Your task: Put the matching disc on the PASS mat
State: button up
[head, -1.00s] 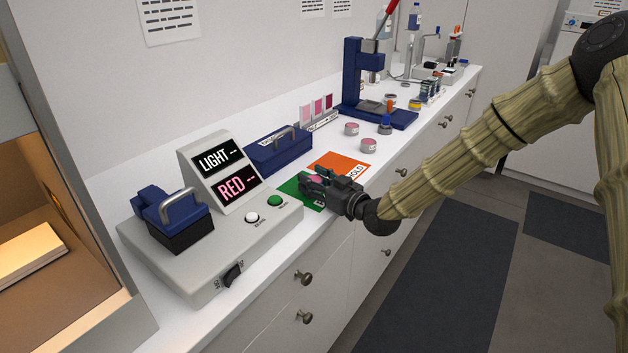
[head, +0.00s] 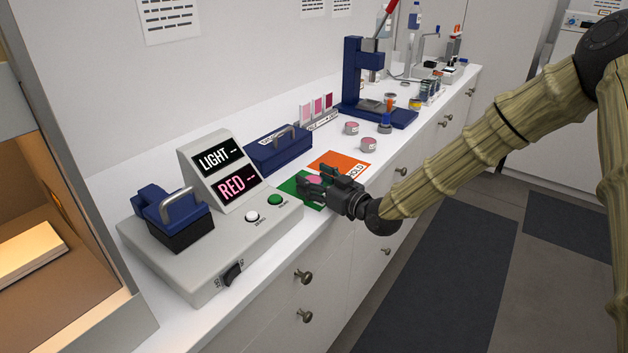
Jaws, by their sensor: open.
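A pink-topped disc (head: 315,180) is at the green mat (head: 288,187), between the fingers of my gripper (head: 311,186). The gripper is open around it. The disc appears to rest on the mat, though the fingers hide its lower part. The mat's lettering is mostly covered by my gripper. Two more pink-topped discs stand on the counter behind the orange HOLD mat (head: 340,163): a nearer disc (head: 369,145) and a farther disc (head: 351,128).
A grey meter (head: 225,250) with LIGHT and RED displays stands at the left. A blue handled box (head: 278,152), pink swatch cards (head: 318,106) and a blue press (head: 353,75) line the wall. The orange mat is empty.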

jog(key=b+v, duration=0.1)
jog(key=v, duration=1)
jog(key=shift+s+d, duration=0.2)
jog(key=shift+d, duration=0.05)
